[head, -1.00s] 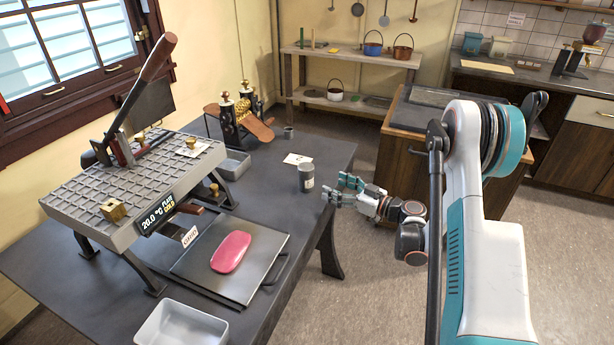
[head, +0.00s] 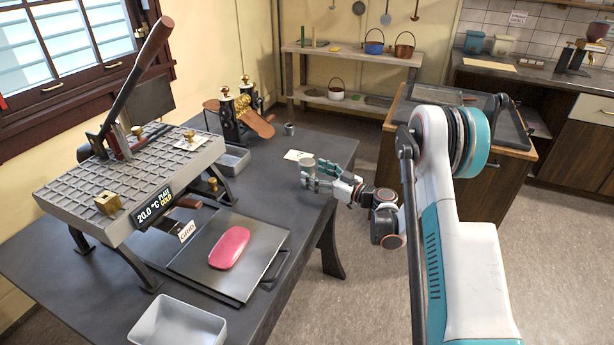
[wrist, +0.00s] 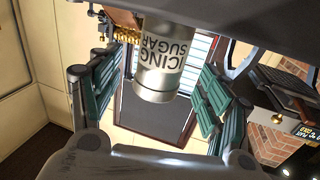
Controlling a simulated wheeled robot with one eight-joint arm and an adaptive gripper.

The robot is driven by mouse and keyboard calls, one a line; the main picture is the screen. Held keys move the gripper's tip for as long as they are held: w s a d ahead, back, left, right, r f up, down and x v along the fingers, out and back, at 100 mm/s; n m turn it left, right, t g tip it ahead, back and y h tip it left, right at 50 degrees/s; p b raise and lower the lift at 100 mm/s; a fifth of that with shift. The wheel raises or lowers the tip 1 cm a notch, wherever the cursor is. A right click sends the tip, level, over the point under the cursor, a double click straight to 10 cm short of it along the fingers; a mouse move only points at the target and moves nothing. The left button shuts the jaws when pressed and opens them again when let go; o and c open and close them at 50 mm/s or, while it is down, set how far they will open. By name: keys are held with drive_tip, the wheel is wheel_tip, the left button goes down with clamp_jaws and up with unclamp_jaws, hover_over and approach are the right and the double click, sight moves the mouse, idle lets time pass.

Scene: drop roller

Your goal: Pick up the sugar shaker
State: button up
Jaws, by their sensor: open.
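The sugar shaker (head: 307,163) is a small grey metal can standing on the dark table near its right edge. In the wrist view the shaker (wrist: 165,60) appears upside down, with "ICING SUGAR" lettering on its side. My gripper (head: 317,178) is at the shaker from the right, and its fingers hide the can's lower part in the head view. In the wrist view the teal fingers of my gripper (wrist: 155,88) are spread wide, one on each side of the shaker, with gaps visible. The gripper is open and holds nothing.
A pink slab (head: 230,247) lies on a metal plate (head: 200,262) at the front left. A brass roller device (head: 240,108) stands behind.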

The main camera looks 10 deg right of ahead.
sight(314, 171)
drive_tip(key=shift+b+x, duration=0.55)
drive_tip(key=shift+x, duration=1.35)
drive_tip(key=shift+r, duration=0.15)
drive_tip(key=c, duration=1.3)
drive_tip(key=shift+o, duration=0.2)
drive_tip(key=shift+r, duration=0.1)
